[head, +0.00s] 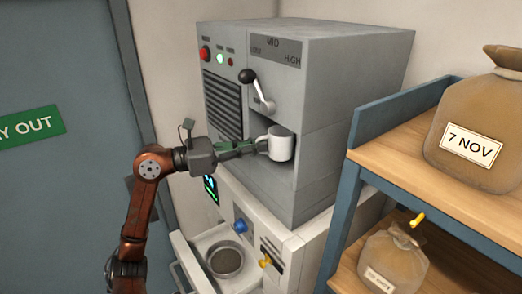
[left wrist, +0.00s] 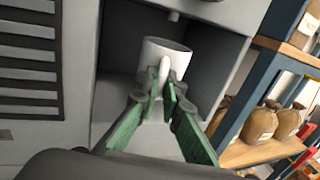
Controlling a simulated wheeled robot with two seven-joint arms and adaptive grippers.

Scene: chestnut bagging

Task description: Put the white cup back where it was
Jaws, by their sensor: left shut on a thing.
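The white cup (head: 281,144) is upright in the open recess at the front of the grey machine (head: 310,110). I cannot tell whether the cup's base touches the recess floor. My right gripper is in neither view.
A shelf (head: 375,165) with tied sacks (head: 480,125) stands close on the right. Below the machine is a white unit with a blue knob (head: 240,226), a yellow knob (head: 265,262) and a round container (head: 226,261) in an open drawer. A lever (head: 262,95) sits above the recess.

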